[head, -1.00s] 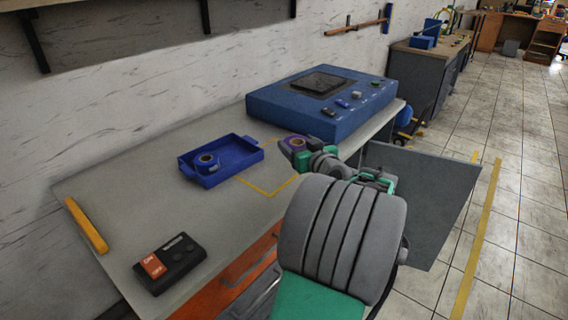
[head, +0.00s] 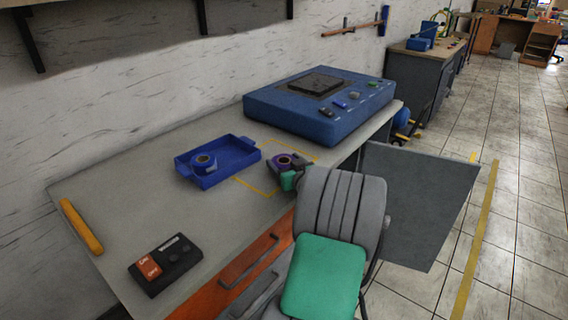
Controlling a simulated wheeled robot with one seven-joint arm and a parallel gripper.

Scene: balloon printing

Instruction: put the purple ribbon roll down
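The purple ribbon roll (head: 284,160) is at my gripper (head: 288,170), over the yellow-outlined area of the grey table (head: 130,185). My gripper's dark fingers sit on either side of the roll and appear shut on it; my arm hides part of the grip. I cannot tell whether the roll touches the table. The yellow outline (head: 256,189) shows to the left of and behind the gripper.
A blue tray (head: 232,168) with a blue ribbon roll (head: 204,162) in it is left of my gripper. A large blue machine (head: 322,102) stands behind. A black and orange control box (head: 165,264) and a yellow bar (head: 81,226) lie at the near left.

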